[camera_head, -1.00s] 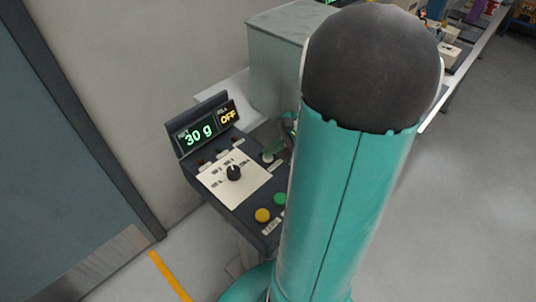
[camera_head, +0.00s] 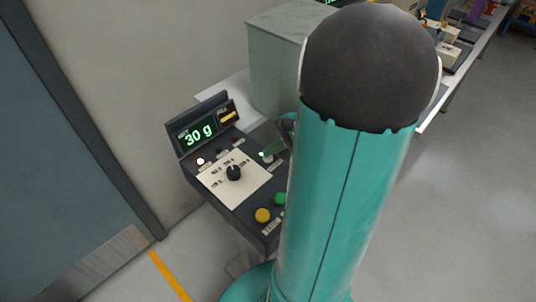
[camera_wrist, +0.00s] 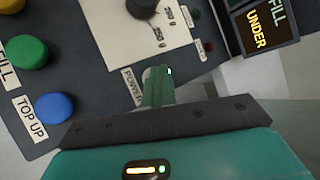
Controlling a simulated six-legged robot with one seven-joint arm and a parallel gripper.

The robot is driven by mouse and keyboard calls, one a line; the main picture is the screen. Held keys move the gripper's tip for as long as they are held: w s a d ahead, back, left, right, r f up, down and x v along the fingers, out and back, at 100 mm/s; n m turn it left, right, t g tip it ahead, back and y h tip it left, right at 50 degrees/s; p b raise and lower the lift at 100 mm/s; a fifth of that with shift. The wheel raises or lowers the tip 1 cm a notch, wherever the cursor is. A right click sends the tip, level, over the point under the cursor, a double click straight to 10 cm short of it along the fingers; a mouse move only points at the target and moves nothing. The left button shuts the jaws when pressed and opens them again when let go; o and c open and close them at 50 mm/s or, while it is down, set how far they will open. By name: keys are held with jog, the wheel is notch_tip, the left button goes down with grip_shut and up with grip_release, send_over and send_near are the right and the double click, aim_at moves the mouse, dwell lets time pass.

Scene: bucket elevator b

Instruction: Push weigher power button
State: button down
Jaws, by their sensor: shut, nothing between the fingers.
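The weigher control panel (camera_head: 222,190) is dark and slanted, with a display (camera_head: 198,134) reading 30 g in green. A POWER label (camera_wrist: 131,88) shows in the wrist view beside my fingertips. My gripper (camera_wrist: 158,74) is shut and empty, its green fingertips at the panel next to this label. In the head view my gripper (camera_head: 272,150) is at the panel's right edge, partly hidden by my arm. An amber readout (camera_wrist: 257,30) says UNDER.
A black knob (camera_head: 233,173) stands on a white plate. Yellow (camera_head: 262,215) and green (camera_head: 280,199) buttons sit near the front edge; a blue TOP UP button (camera_wrist: 54,107) shows in the wrist view. A grey box (camera_head: 280,65) stands behind. Open floor lies right.

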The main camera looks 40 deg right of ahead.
aim_at(272, 156)
jog(key=shift+r, duration=3.05)
